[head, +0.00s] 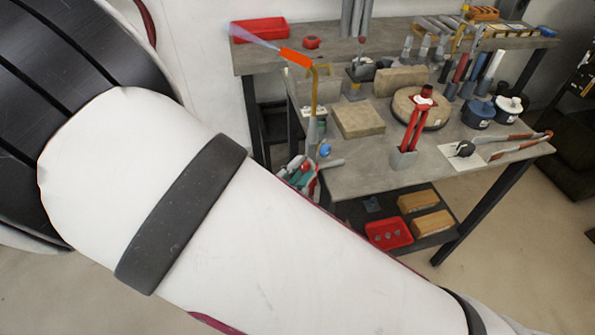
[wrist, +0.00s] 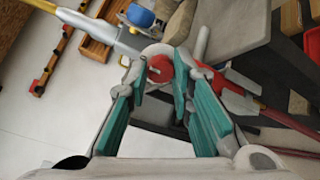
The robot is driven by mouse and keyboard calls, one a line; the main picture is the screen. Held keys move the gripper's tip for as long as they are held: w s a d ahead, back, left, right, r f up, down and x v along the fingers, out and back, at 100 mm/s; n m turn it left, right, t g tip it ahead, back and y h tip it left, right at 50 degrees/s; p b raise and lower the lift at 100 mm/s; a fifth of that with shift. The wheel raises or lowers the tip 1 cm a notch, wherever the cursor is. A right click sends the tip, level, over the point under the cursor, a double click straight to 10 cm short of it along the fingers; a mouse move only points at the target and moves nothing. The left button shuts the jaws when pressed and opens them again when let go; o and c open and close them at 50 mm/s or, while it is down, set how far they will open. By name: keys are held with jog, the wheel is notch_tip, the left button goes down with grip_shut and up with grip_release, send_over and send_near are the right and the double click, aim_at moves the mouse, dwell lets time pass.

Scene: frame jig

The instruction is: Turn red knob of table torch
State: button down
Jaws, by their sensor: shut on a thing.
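The table torch shows in the head view as a yellow pipe (head: 314,105) with an orange nozzle (head: 295,57), and a pale blue flame streams from it to the upper left. A blue knob (head: 324,150) sits low on the torch; it also shows in the wrist view (wrist: 140,15). The red knob (wrist: 160,68) is in the wrist view, between the teal fingers of my gripper (wrist: 161,74). My gripper is shut on it, one finger on each side. In the head view my arm hides most of that area and the red knob cannot be made out.
A red tray (head: 260,30) stands on the raised back shelf. A red bin (head: 388,233) sits on the lower shelf.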

jog(key=c, duration=1.4)
grip_release()
jog(key=shift+s, duration=0.1)
jog(key=v, duration=1.1)
jog(key=shift+s+a, duration=0.2)
jog(key=shift+s, duration=0.15)
jog(key=shift+f, duration=0.1)
